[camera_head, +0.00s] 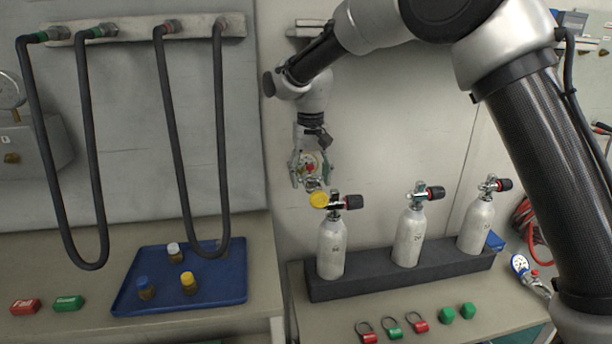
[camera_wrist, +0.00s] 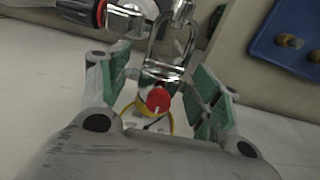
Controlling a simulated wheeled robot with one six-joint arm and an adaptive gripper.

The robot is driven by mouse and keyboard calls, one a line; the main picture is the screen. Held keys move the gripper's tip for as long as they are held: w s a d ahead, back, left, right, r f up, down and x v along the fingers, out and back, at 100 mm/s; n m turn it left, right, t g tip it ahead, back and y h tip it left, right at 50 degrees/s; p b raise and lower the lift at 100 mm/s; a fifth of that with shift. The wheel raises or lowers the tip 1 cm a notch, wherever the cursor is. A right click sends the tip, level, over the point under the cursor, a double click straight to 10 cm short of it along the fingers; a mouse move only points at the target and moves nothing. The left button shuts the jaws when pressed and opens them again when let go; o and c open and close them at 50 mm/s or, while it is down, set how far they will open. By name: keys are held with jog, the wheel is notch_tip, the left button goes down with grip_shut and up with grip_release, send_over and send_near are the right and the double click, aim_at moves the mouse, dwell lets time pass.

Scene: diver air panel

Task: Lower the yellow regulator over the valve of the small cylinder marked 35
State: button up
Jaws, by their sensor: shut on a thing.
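The regulator, with a yellow round cap (camera_head: 319,199), hangs from my gripper (camera_head: 309,172). The wrist view shows its chrome yoke (camera_wrist: 165,55) and red knob (camera_wrist: 158,100) between the green-padded fingers (camera_wrist: 160,95). The left cylinder (camera_head: 331,250) stands upright in the dark rack, its valve (camera_head: 335,203) and black-and-red knob (camera_head: 354,202) at the right of the yellow cap. The regulator is at valve height, at or just beside the valve; whether the yoke surrounds it I cannot tell. The cylinders' marks are too small to read surely.
Two more cylinders with valves, a middle one (camera_head: 408,237) and a right one (camera_head: 476,226), stand in the dark rack (camera_head: 390,276). A blue tray (camera_head: 215,292) with small bottles and hanging hoses (camera_head: 178,150) are at left.

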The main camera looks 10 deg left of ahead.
jog(key=shift+w+d, duration=0.2)
jog(key=shift+d, duration=0.6)
jog(key=shift+w+d, duration=0.25)
jog(key=shift+d, duration=0.6)
jog(key=shift+w+d, duration=0.2)
jog(key=shift+d, duration=0.6)
jog(key=shift+d, duration=0.25)
jog(key=shift+f, duration=0.25)
jog(key=shift+f, duration=0.45)
jog(key=shift+f, duration=1.3)
jog(key=o, duration=1.8)
